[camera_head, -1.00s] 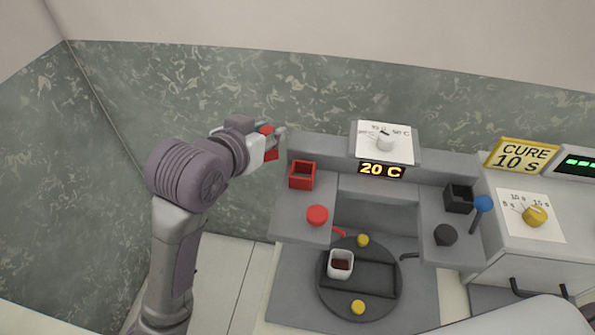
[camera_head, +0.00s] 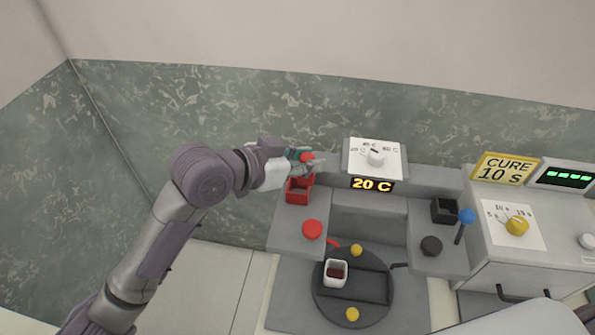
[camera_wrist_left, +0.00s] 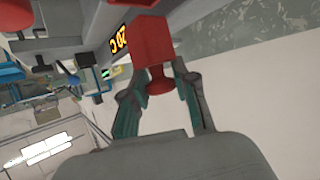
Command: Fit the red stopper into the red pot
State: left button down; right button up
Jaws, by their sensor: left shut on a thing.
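My left gripper (camera_head: 308,161) is shut on the red stopper (camera_head: 305,156), at the rear of the left grey ledge. The stopper also shows between the fingers in the left wrist view (camera_wrist_left: 160,86), with a round knob and what looks like its square body beyond. The red pot (camera_head: 299,196), an open square box, stands on the ledge just below the gripper. The stopper is above the pot's rear part; I cannot tell whether they touch. The fingers partly hide the pot's rear rim. My right gripper is not in view.
A round red piece (camera_head: 312,229) sits on the ledge in front of the pot. A dial panel (camera_head: 390,160) and a 20 C display (camera_head: 372,185) stand to the right. A white cup (camera_head: 335,273) stands on the dark turntable (camera_head: 375,312). A black pot (camera_head: 445,211) is farther right.

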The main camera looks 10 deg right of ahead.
pick_arm(q)
jog(key=f, duration=0.1)
jog(key=a+f+p, duration=0.1)
jog(key=f, duration=0.2)
jog(key=shift+w+a, duration=0.2)
jog(key=shift+a, duration=0.05)
jog(key=shift+f, duration=0.5)
jog(key=shift+f, duration=0.1)
jog(key=c, duration=1.2)
grip_release()
